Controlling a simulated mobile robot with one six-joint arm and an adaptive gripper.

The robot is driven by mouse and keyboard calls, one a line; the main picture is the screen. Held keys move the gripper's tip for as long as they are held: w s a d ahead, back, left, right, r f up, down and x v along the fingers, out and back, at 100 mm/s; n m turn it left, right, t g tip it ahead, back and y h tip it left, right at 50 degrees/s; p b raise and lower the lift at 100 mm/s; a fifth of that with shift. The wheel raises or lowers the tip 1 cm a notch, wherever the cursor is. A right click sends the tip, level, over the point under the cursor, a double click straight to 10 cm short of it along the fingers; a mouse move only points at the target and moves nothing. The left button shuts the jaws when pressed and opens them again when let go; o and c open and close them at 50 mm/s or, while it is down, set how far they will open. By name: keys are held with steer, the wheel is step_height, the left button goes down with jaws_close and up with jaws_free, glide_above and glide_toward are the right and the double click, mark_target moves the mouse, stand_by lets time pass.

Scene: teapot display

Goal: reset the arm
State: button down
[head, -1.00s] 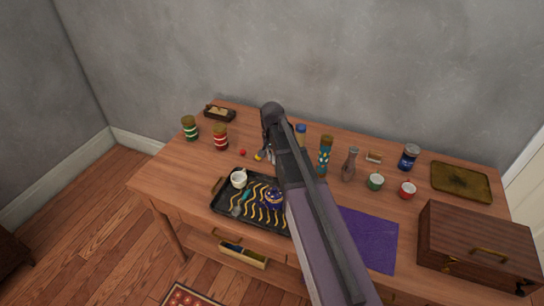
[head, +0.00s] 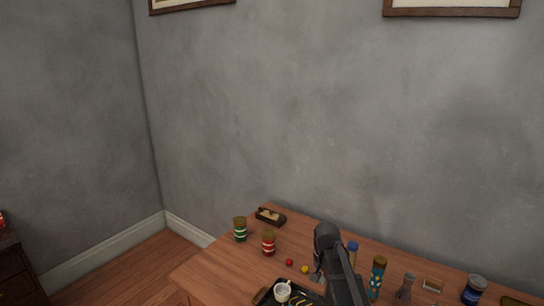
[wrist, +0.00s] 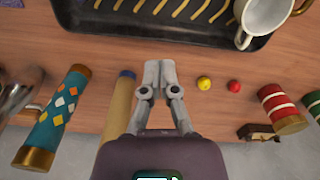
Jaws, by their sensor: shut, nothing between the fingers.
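My arm rises from the bottom edge in the head view. My gripper (wrist: 159,72) shows in the wrist view with its two grey fingers together and nothing between them. It hangs over the wooden table (head: 220,272), between a tan cylinder with a blue cap (wrist: 122,100) and a yellow ball (wrist: 204,83). In the head view the fingers are mostly hidden behind my arm.
A dark tray (wrist: 185,30) with a white cup (wrist: 262,18) lies close to the fingertips. A red ball (wrist: 234,86), striped jars (head: 269,242) and a patterned cylinder (head: 377,276) stand around. A small dark box (head: 271,216) sits at the back left.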

steer(key=s+r+n+p, duration=0.1)
steer(key=s+n, duration=0.1)
steer(key=s, duration=0.5)
steer(key=s+r+n+p, duration=0.2)
steer(key=s, duration=0.5)
steer(key=shift+s+a+r+n, duration=0.2)
steer(key=shift+a+r+n, duration=0.1)
steer(key=shift+a+n, duration=0.1)
